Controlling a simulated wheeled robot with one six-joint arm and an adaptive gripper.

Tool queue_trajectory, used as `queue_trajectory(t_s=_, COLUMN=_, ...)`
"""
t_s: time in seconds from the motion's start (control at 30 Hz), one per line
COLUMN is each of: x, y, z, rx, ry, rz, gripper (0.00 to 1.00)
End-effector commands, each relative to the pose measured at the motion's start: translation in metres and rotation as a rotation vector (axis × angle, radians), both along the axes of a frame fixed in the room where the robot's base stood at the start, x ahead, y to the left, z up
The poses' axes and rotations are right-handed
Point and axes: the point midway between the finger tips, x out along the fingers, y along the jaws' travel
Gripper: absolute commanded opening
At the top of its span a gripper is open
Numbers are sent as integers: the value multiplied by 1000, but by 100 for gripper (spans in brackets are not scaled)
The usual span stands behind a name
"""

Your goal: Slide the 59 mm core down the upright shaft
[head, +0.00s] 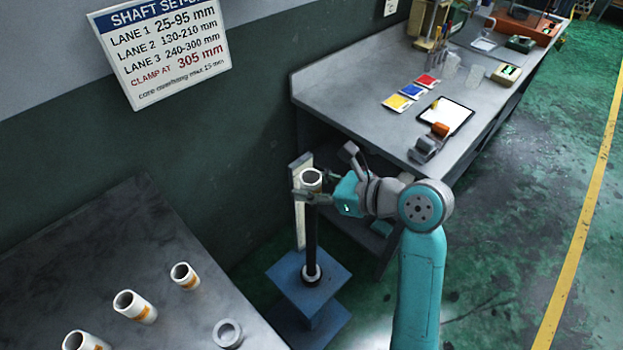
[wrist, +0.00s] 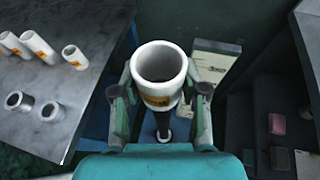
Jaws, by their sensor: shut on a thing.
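My gripper (head: 312,196) is shut on a white core (head: 311,178) with an orange label, held upright at the top of the dark upright shaft (head: 312,235). In the wrist view the core (wrist: 159,70) sits between both fingers, open end up, with the shaft (wrist: 162,124) showing below it. I cannot tell whether the shaft's tip is inside the bore. I cannot read the held core's size.
Several white cores (head: 134,306) and a grey collar (head: 228,333) stand on the dark table (head: 60,245) at left. A pale upright board (head: 299,222) stands close behind the shaft. A grey workbench (head: 350,95) with cards and tools runs along the wall at right.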

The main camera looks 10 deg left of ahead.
Motion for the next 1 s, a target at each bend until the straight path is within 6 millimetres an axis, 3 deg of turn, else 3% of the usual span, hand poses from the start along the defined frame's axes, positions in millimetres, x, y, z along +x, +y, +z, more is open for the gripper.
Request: queue_trajectory(t_s=1.0, x=0, y=0, z=-53, rx=0, ry=0, rz=0, gripper=13)
